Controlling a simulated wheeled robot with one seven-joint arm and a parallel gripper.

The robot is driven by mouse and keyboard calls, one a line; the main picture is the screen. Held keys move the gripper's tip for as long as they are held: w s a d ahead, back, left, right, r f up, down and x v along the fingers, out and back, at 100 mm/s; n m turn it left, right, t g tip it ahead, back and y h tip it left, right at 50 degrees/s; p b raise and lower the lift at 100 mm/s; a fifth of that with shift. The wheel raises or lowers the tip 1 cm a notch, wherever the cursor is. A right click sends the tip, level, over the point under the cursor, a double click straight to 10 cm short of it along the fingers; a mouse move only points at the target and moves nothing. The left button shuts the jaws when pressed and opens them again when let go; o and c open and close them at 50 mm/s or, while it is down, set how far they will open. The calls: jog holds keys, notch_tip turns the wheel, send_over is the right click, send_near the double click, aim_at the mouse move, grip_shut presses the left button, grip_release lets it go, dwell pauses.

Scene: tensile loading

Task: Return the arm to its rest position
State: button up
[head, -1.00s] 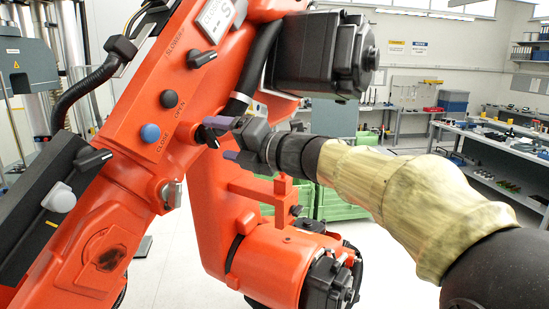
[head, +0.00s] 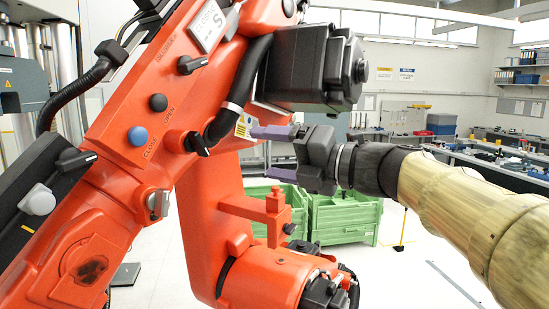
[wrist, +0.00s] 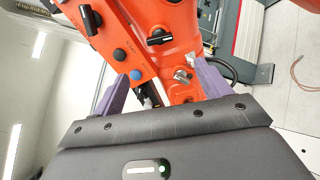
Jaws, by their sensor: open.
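My gripper (head: 268,152) is in the middle of the head view, its purple fingers pointing left. The fingers are apart with nothing between them. In the wrist view my gripper (wrist: 162,88) shows its two purple fingers spread, with the orange machine behind them. My arm reaches in from the right side in a tan cover. The orange machine (head: 110,190) fills the left of the head view, with a blue CLOSE button (head: 142,135), a black OPEN button (head: 158,102) and black levers. Whether the fingers touch the machine cannot be told.
Green crates (head: 345,222) stand on the floor behind the gripper. Workbenches with tools (head: 500,160) line the right and back. The black motor housing (head: 310,70) of the orange machine is close above the gripper. Pale floor is open at the lower right.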

jog(key=w+d+f+m+t+h, duration=0.65)
jog(key=w+f+m, duration=0.2)
jog(key=m, duration=0.55)
jog(key=d+f+m+h, duration=0.3)
jog(key=d+f+m, duration=0.15)
jog(key=f, duration=0.25)
jog(key=d+f+m+h, duration=0.3)
jog(key=f+m+h, duration=0.1)
jog(key=f+m, duration=0.25)
jog(key=s+d+f+m+g+h, duration=0.1)
jog(key=s+d+f+m+g, duration=0.2)
jog(key=f, duration=0.4)
jog(key=s+d+f+m+g+h, duration=0.1)
jog(key=s+f+m+g+h, duration=0.2)
jog(key=f, duration=0.4)
jog(key=s+f+m+g, duration=0.3)
jog(key=s+f, duration=0.2)
jog(key=s, duration=0.2)
jog(key=s+f+m+g+y, duration=0.1)
jog(key=s+f+m+g, duration=0.2)
jog(key=s+f, duration=0.2)
jog(key=s, duration=0.3)
jog(key=shift+d+f, duration=0.15)
jog(key=shift+y, duration=0.25)
